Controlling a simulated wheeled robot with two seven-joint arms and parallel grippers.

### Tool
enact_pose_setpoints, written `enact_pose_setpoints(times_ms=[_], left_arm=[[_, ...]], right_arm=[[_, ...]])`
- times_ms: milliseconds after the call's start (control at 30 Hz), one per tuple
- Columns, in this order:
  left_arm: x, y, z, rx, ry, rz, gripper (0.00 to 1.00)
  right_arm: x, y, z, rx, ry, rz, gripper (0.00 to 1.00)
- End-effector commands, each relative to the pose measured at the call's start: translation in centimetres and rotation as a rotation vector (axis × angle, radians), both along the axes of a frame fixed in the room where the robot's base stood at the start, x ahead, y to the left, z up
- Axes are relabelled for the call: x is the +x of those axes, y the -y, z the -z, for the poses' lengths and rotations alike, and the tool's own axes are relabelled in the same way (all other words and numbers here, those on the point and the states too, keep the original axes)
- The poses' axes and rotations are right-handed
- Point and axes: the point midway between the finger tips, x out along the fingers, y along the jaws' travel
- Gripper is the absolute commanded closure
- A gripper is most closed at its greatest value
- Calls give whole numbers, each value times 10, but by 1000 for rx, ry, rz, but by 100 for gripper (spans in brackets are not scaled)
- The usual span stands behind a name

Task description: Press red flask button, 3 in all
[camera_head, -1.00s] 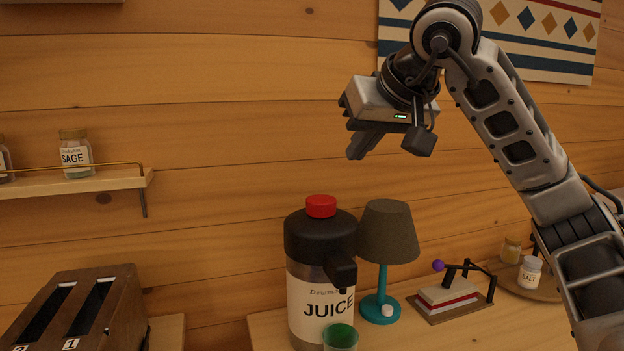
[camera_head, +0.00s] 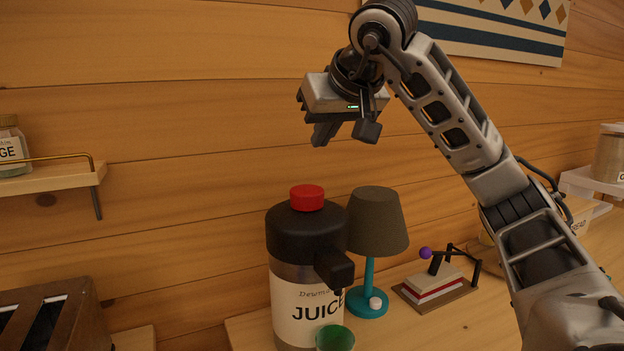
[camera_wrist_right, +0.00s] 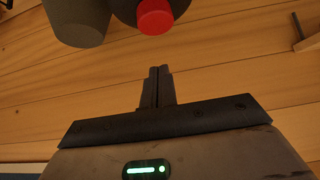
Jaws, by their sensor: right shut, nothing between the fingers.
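The juice flask (camera_head: 300,270) stands on the wooden counter. It has a black top with a spout and a red button (camera_head: 307,198) on it, standing up from the lid. A green cup (camera_head: 335,338) stands in front of it, under the spout. My right gripper (camera_head: 323,138) is shut and empty, in the air above the red button and slightly right of it in the head view, with a clear gap. In the right wrist view its fingers (camera_wrist_right: 157,86) are together, and the red button (camera_wrist_right: 155,16) shows beyond them at the top. My left gripper is out of view.
A lamp (camera_head: 376,225) with a grey shade and teal base stands close to the flask's right. A toaster (camera_head: 50,320) is at lower left, below a wall shelf (camera_head: 60,178).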

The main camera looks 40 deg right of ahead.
Motion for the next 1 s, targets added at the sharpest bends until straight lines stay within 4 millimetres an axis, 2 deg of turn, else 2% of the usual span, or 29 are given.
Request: enact_pose_setpoints(times_ms=[33,267,400,500,1000], left_arm=[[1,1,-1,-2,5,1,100],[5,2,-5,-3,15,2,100],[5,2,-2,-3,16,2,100],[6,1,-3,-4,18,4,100],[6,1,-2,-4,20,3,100]], right_arm=[[7,3,10,1,-7,3,100],[40,13,43,0,-5,1,100],[39,14,66,-3,-3,2,100],[39,13,75,-2,-2,1,100],[37,15,83,-1,0,5,100]])
